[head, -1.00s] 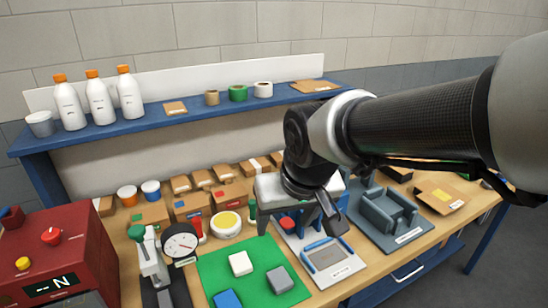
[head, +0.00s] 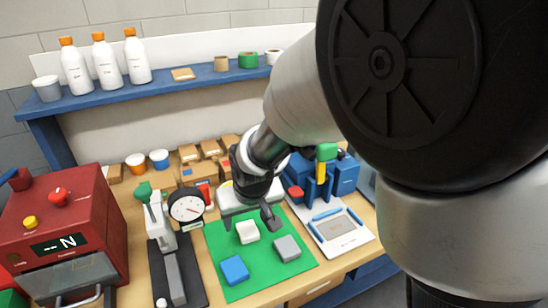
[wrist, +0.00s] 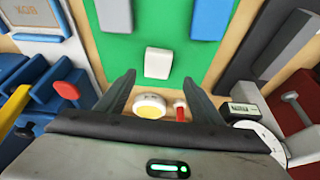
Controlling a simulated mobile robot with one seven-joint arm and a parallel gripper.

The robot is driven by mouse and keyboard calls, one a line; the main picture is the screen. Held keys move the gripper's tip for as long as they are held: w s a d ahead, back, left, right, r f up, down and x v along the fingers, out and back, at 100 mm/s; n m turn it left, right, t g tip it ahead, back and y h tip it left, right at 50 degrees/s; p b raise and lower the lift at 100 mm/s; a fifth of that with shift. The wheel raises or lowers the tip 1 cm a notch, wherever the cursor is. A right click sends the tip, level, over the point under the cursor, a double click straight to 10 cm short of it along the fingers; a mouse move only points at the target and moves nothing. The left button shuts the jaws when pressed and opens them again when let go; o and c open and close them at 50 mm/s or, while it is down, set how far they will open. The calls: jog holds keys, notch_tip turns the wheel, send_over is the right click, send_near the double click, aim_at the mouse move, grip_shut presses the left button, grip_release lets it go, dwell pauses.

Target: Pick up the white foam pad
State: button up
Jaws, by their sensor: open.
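The white foam pad (head: 247,232) lies flat on the green mat (head: 222,256), near its far edge. In the wrist view the white pad (wrist: 158,62) sits just beyond the fingertips, roughly centred between them. My gripper (head: 249,221) is over the far part of the mat, above and close to the pad. In the wrist view my gripper (wrist: 159,79) is open, with nothing between its fingers. The exact height of the fingers above the pad is hard to tell.
A blue pad (head: 234,269) and a grey pad (head: 287,248) lie nearer on the mat. A dial gauge stand (head: 186,208) stands left, beyond it a red machine (head: 62,235). A white scale-like device (head: 340,232) lies right. Small boxes line the back.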

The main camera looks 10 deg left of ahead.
aim_at(248, 229)
jog(key=x, duration=0.3)
jog(key=b+x, duration=0.1)
jog(key=shift+d+f, duration=0.3)
jog(key=shift+d, duration=0.05)
jog(key=shift+w+a+f, duration=0.1)
jog(key=shift+w+f, duration=0.05)
jog(key=shift+f, duration=0.3)
jog(key=c, duration=1.1)
